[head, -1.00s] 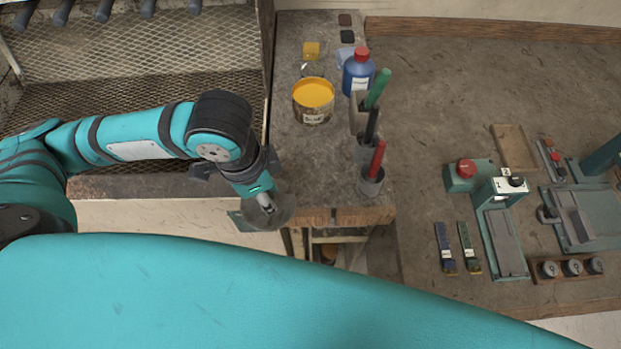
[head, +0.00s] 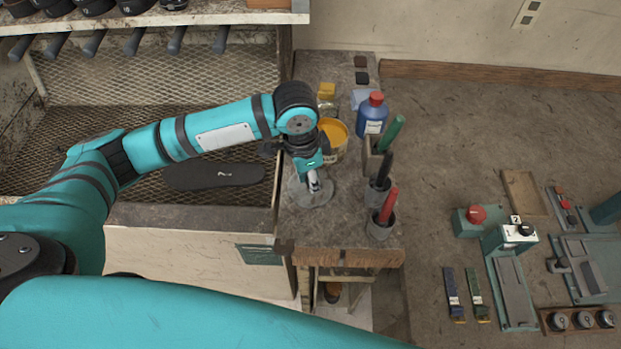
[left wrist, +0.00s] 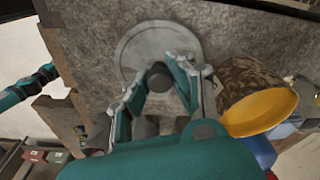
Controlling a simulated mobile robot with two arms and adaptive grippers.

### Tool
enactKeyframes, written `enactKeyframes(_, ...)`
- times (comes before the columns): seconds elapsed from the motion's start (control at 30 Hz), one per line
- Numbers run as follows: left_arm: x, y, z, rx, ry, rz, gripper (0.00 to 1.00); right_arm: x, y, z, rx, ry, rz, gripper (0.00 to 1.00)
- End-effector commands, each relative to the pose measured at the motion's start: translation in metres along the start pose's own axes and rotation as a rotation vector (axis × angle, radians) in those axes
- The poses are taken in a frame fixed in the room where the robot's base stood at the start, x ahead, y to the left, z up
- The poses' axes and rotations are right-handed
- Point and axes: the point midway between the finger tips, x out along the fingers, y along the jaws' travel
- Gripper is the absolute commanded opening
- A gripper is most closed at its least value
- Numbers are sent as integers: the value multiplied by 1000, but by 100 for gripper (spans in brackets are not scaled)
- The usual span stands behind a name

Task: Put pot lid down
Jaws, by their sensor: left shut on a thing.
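The pot lid (head: 298,194) is a round grey disc with a dark knob. It is over the narrow side bench in the head view and also shows in the left wrist view (left wrist: 140,42). My left gripper (head: 315,188) is shut on the lid's knob, seen between the fingertips in the left wrist view (left wrist: 160,78). I cannot tell whether the lid touches the bench top. The open pot with yellow contents (head: 333,136) stands just behind the gripper and is partly hidden by it.
A blue bottle (head: 372,114) stands behind the pot. Holders with green, black and red handled tools (head: 381,225) line the bench's right side. A mesh rack (head: 150,130) with a dark sole (head: 213,177) is at left. The bench front (head: 330,235) is clear.

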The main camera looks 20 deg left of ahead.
Motion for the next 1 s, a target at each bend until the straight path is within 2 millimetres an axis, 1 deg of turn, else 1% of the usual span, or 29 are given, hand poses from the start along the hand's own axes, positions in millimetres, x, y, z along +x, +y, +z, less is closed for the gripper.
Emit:
enactKeyframes(0.03,5,0,2,-1,-3,2,0,-6,-2,-1,1,0,-3,40)
enactKeyframes(0.1,13,0,2,-1,-1,1,0,-8,-6,-2,2,1,-8,40)
enactKeyframes(0.17,17,0,3,-1,-1,0,0,-8,-10,-3,3,2,-13,40)
enactKeyframes(0.33,18,0,3,0,1,-1,0,-7,-20,-4,2,5,-24,40)
enactKeyframes(0.5,21,0,3,-1,0,0,0,-8,-19,-5,0,5,-24,40)
enactKeyframes(0.53,21,0,3,-1,1,0,23,-8,-19,-4,0,5,-23,40)
enactKeyframes(0.7,21,0,3,0,1,0,45,-7,-15,-4,-2,4,-18,40)
enactKeyframes(1.0,19,0,3,0,1,-1,45,-7,-9,-3,-1,3,-11,40)
